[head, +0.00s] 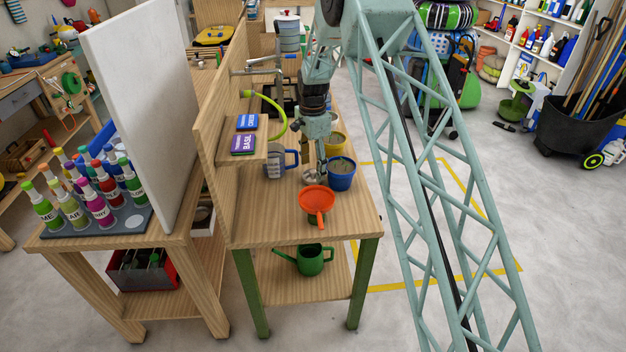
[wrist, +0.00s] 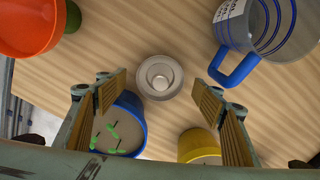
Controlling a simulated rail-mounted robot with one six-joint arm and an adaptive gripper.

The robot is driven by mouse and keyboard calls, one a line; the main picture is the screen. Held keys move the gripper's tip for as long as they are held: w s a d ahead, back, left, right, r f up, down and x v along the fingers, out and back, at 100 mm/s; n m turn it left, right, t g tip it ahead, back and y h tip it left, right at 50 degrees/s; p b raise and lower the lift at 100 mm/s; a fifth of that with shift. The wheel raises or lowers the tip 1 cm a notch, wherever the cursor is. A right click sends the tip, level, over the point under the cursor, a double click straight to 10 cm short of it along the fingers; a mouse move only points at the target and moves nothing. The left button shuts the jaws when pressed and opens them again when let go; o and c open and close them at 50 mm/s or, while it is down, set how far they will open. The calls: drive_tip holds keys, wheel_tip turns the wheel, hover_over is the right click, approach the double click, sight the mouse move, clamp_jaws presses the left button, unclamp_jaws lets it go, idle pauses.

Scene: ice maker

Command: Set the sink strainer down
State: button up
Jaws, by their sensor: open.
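The sink strainer (wrist: 160,76) is a round, silvery-grey disc with a raised knob in its middle. In the wrist view it lies on the wooden bench top (wrist: 140,25), between and beyond my fingertips. In the head view it shows as a small grey round (head: 309,177) beside a blue pot, partly hidden by my gripper. My gripper (head: 318,168) points down over the bench. Its two fingers are spread wide on either side of the strainer, with clear gaps, and hold nothing.
A blue pot with green sprouts (wrist: 122,128) and a yellow pot (wrist: 198,146) stand close to my fingers. A clear measuring jug with a blue handle (wrist: 238,55) is at upper right, an orange funnel (head: 317,201) nearer the bench's front. Bare wood lies around the strainer.

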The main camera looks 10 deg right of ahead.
sight(313, 171)
drive_tip(key=shift+f, duration=1.6)
drive_tip(key=c, duration=1)
